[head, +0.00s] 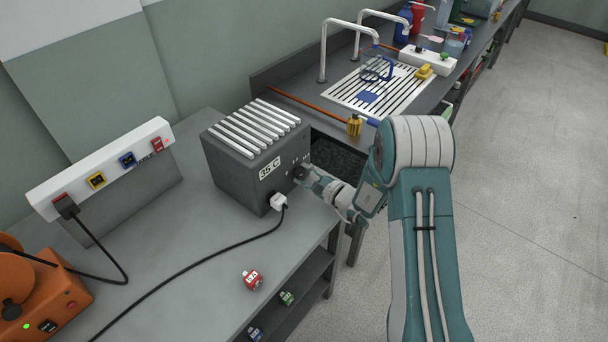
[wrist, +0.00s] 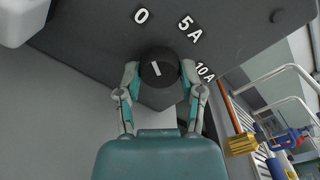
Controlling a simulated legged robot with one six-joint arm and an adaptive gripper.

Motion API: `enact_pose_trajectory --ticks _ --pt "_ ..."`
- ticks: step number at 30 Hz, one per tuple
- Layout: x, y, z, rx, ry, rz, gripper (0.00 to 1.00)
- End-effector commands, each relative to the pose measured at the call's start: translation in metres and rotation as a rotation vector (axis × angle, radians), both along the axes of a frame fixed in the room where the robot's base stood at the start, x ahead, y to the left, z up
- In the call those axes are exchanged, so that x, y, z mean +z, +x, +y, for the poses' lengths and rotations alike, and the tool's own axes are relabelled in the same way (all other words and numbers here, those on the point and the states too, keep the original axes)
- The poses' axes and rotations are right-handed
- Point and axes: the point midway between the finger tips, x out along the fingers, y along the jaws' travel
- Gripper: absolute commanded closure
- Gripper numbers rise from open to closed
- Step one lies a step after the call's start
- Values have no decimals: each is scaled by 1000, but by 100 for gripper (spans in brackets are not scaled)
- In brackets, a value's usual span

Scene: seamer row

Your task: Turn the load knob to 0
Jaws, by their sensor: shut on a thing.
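The load knob (wrist: 160,73) is black and round with a short white pointer line, on the dark face of a box (wrist: 95,45). Its scale shows 0 (wrist: 141,16), 5 A (wrist: 190,28) and 10 A (wrist: 205,72). The pointer line leans up and slightly left, roughly toward the 0. My gripper (wrist: 160,88) is shut on the knob, one finger on each side. In the head view the grey box (head: 233,178) has white ribs on top and a "35 C" display. My gripper (head: 307,176) is at its right face and partly hides the knob.
A white plug (head: 279,201) with a black cable sits in the box, low by its front corner. A socket strip (head: 100,170) stands at the left. A sink bench with taps (head: 340,45) is behind.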

Motion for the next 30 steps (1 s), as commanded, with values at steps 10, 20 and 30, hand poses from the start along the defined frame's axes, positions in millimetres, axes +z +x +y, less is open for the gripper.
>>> enact_pose_trajectory --ticks 10,20,30 --pt "-1 0 1 2 -3 0 37" --pt "0 -1 0 1 -2 0 16" --pt "0 -16 -21 -4 -1 2 16"
